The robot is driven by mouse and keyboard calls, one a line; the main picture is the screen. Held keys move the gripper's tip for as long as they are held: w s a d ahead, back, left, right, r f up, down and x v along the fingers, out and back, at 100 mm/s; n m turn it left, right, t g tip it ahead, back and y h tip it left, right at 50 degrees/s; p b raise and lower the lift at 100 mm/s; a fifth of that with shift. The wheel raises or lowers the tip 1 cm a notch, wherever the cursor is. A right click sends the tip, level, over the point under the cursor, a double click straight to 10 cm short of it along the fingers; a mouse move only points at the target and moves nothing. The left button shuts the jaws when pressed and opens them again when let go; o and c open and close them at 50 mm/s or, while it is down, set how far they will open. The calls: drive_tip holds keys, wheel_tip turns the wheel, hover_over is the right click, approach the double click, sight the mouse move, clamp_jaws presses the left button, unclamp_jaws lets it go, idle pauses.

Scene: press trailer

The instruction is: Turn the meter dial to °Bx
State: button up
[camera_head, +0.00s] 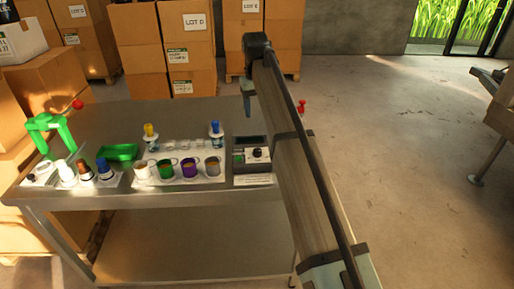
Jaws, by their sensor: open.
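The meter (253,167) is a dark box with a light front panel. It sits on the metal table's right part, just left of my arm. Its dial (257,153) is a small dark knob on the panel. A green patch shows left of the dial, and a dark screen lies above. The dial's setting and the °Bx mark are too small to read. My gripper (247,112) hangs above and behind the meter, apart from it. It is open, and nothing shows in it. My arm hides the table to the right of the meter.
The metal table (110,202) holds cups (190,168) in a row left of the meter, droppers (216,128) behind them, bottles (86,171) and a green press (46,128). A red object (301,107) stands right of my arm. Cardboard boxes (135,35) stand behind.

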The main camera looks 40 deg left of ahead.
sight(257, 150)
drive_tip(key=f, duration=1)
drive_tip(key=s+f, duration=0.1)
drive_tip(key=f, duration=0.4)
drive_tip(key=shift+d+f, duration=0.15)
drive_tip(key=shift+d, duration=0.1)
drive_tip(key=shift+c, duration=0.3)
drive_tip(key=c, duration=1)
drive_tip(key=shift+m, duration=0.3)
drive_tip(key=m, duration=1.1)
drive_tip(key=shift+w, duration=0.1)
drive_tip(key=shift+m, duration=0.3)
